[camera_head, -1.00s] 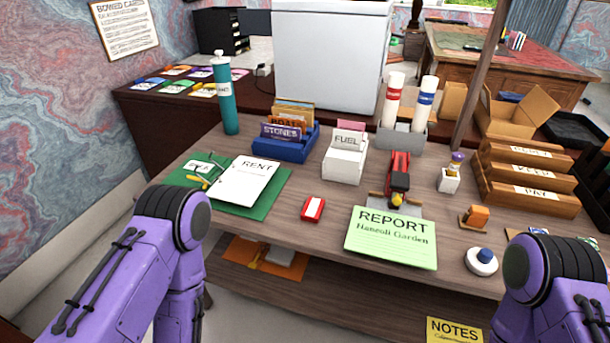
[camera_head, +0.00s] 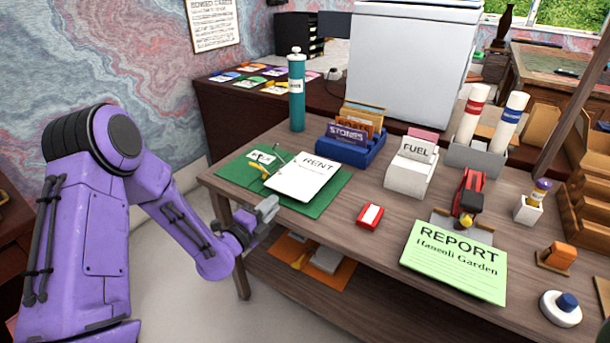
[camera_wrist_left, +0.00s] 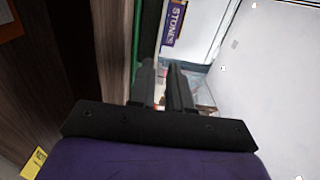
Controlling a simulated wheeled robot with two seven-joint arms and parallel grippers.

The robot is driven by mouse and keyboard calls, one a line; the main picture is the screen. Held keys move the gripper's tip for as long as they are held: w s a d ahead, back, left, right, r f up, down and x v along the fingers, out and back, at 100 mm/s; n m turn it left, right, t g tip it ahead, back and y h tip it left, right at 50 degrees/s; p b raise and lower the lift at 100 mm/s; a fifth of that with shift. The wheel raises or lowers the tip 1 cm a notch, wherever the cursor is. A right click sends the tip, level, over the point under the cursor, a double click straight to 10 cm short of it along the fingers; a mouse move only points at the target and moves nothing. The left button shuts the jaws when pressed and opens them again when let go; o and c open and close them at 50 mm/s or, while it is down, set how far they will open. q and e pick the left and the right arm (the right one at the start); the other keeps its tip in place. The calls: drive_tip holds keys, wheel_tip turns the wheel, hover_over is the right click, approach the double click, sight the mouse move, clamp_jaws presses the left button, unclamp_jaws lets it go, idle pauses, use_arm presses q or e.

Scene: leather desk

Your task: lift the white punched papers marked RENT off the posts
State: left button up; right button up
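The white papers marked RENT (camera_head: 304,177) lie on the green folder (camera_head: 324,196) at the desk's left end. Thin metal posts (camera_head: 276,166) stand at their left edge; how the sheets sit on them is too small to tell. My left gripper (camera_head: 268,208) is at the desk's front left edge, in front of the folder and apart from the papers. In the left wrist view, its two dark fingers (camera_wrist_left: 162,82) are close together with nothing seen between them.
A small white label (camera_head: 261,157) lies on the folder's left part. A teal cylinder (camera_head: 297,95) and the blue STONES holder (camera_head: 350,149) stand behind. A red block (camera_head: 370,216) sits to the right. An orange sheet (camera_head: 310,262) lies on the lower shelf.

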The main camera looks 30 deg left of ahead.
sight(285, 202)
use_arm(q)
drive_tip(key=w, duration=0.4)
drive_tip(key=w+p, duration=0.1)
drive_tip(key=w, duration=0.1)
drive_tip(key=shift+w+d+f, duration=0.25)
drive_tip(key=shift+w, duration=0.15)
drive_tip(key=shift+s, duration=0.1)
clamp_jaws()
idle(0.8)
